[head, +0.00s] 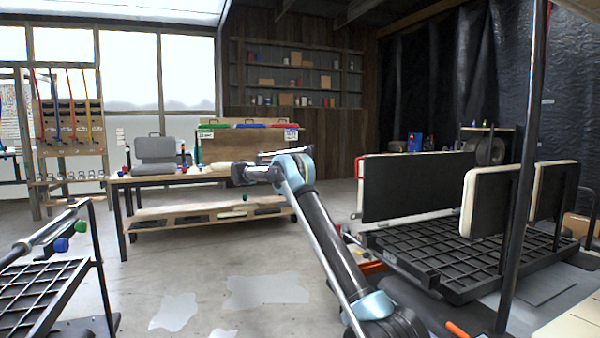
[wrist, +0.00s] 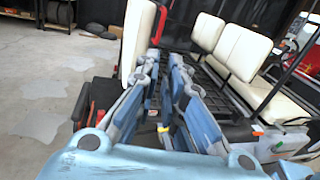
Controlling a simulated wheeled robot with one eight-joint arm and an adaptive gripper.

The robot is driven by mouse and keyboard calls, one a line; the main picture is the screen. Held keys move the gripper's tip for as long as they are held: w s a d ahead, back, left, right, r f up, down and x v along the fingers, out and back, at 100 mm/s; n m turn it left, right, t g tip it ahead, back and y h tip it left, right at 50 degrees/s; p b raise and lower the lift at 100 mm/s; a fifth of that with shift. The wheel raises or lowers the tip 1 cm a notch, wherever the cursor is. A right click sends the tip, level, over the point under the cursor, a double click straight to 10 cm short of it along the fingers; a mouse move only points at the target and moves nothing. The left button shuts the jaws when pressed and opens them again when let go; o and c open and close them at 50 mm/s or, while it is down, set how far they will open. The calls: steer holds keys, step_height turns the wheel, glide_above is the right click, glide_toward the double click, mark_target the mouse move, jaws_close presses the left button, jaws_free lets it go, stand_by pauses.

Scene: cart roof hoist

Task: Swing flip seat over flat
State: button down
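The flip seat (head: 415,185) stands upright on the cart in the head view, its broad black face toward me and a cream edge around it. A red part (head: 358,166) shows at its left end. In the wrist view the flip seat (wrist: 137,38) is a tall cream panel left of centre, seen nearly edge-on, with a red bar (wrist: 158,24) beside it. My gripper (wrist: 165,62) points toward the cart in the wrist view, its blue fingers apart with nothing seen between them. Its tips appear below the red bar; I cannot tell how far short of it.
The cart's black grid deck (head: 440,255) lies in front of the flip seat. Two other cream-edged seatbacks (head: 490,200) and a dark post (head: 522,170) stand to the right. A workbench (head: 165,178) is at the back left, and a grid rack (head: 45,290) at the near left. The concrete floor between is clear.

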steer(key=w+d+f+y, duration=0.2)
steer(key=d+f+y, duration=0.1)
steer(key=d+f, duration=0.35)
steer(key=m+t+y, duration=1.6)
steer(key=m+y, duration=0.6)
steer(key=m, duration=1.2)
glide_toward(366, 159)
steer(key=x, duration=0.7)
steer(key=shift+w, duration=0.1)
